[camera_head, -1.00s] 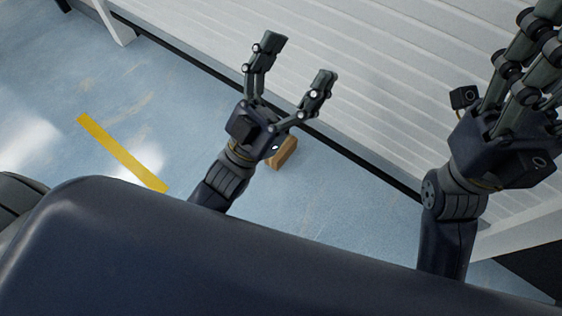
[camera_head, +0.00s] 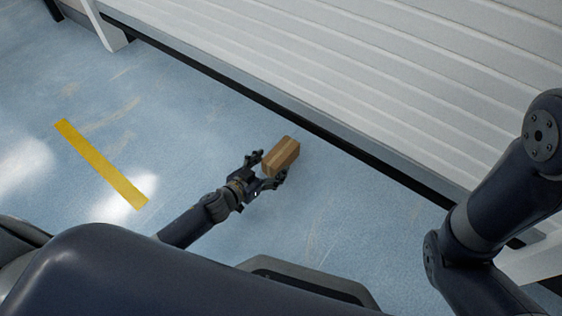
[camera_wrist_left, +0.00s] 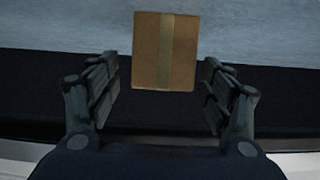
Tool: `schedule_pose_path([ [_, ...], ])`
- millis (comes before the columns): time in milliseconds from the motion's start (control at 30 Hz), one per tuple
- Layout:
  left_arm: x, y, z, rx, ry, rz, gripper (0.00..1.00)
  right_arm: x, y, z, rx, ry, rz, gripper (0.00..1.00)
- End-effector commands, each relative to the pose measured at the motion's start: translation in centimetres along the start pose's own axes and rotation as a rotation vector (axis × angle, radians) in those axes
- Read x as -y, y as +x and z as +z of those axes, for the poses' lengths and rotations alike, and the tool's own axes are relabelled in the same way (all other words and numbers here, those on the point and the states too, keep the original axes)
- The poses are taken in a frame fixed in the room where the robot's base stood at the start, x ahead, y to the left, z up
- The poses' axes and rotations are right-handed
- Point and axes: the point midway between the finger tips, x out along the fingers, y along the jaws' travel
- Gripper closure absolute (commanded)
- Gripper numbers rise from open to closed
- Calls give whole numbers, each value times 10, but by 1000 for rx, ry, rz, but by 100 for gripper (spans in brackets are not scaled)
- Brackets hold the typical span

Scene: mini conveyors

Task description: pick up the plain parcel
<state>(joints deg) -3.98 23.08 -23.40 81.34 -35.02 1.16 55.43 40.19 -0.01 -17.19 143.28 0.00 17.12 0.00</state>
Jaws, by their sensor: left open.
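The plain parcel (camera_head: 281,157) is a small brown box with a lighter tape strip, on the blue floor beside the conveyor in the head view. In the left wrist view the parcel (camera_wrist_left: 166,52) shows upper middle, in line with the gap between the fingers. My left gripper (camera_head: 268,171) is low by the floor, its open fingers at the parcel's near end. In the left wrist view the open fingers (camera_wrist_left: 160,90) stand left and right of the parcel's lower part, with a gap on each side. My right arm shows at the right, but its gripper is out of view.
A white ribbed conveyor (camera_head: 330,60) with a dark lower edge runs diagonally just beyond the parcel. A yellow floor stripe (camera_head: 100,164) lies to the left. The floor between stripe and parcel is clear. A white leg (camera_head: 104,28) stands upper left.

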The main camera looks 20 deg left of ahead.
Motion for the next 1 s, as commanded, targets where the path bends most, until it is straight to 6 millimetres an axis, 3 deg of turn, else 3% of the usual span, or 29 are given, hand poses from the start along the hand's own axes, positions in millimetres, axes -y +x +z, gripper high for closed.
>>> schedule_pose_path([
  [600, 3, 59, 3, -3, 3, 2, 27, 10, -46, -16, 0, 0, -1, 50],
  [967, 2, 66, 1, 0, 0, 1, 27, 10, -48, -17, 0, 0, -1, 50],
  [1000, 2, 66, 1, 0, 0, 1, 31, 10, -48, -17, 0, 0, -1, 50],
])
